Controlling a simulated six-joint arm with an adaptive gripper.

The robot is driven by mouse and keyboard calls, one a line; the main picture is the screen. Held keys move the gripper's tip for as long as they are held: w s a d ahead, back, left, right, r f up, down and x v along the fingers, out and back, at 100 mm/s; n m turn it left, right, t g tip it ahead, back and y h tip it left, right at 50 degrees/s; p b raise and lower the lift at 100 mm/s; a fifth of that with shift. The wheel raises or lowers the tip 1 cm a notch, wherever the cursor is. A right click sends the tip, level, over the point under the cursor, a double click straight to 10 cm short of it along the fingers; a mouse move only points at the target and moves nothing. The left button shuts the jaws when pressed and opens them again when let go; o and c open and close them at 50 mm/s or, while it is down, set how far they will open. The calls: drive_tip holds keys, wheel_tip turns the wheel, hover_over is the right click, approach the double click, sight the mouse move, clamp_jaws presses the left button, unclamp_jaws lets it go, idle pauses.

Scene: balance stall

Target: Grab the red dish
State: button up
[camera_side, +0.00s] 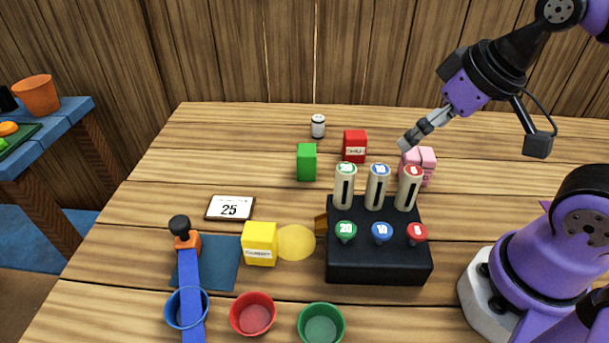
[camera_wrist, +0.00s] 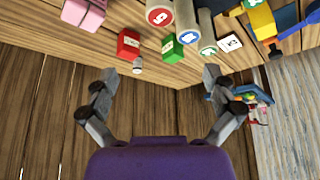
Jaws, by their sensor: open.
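The red dish (camera_side: 253,314) is a small round open bowl near the table's front edge, between a blue dish (camera_side: 186,307) and a green dish (camera_side: 321,324). It stands apart from my gripper and I cannot make it out in the wrist view. My gripper (camera_side: 408,142) is raised over the back right of the table, near the pink block. In the wrist view my gripper (camera_wrist: 160,95) has its two fingers spread wide with nothing between them.
A black rack (camera_side: 378,271) with several numbered tubes stands mid-table. A blue balance beam (camera_side: 191,270) reaches over the blue dish. A yellow block (camera_side: 260,243), green block (camera_side: 307,162), red block (camera_side: 355,145), pink block (camera_side: 425,160), white jar (camera_side: 318,126) and card (camera_side: 230,208) stand around.

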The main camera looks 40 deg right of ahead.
drive_tip(key=w+a+f+n+g+y, duration=0.1)
drive_tip(key=w+a+n+y, duration=0.15)
drive_tip(key=a+n, duration=0.4)
drive_tip(key=n+g+y, duration=0.2)
drive_tip(key=n+g, duration=0.1)
drive_tip(key=n, duration=0.4)
approach(249, 321)
drive_tip(key=shift+w+a+f+h, duration=0.2)
drive_tip(key=shift+w+f+h, duration=0.05)
drive_tip(key=shift+s+x, duration=0.2)
drive_tip(key=shift+x, duration=2.6)
drive_tip(key=shift+a, duration=0.1)
drive_tip(key=c, duration=1.2)
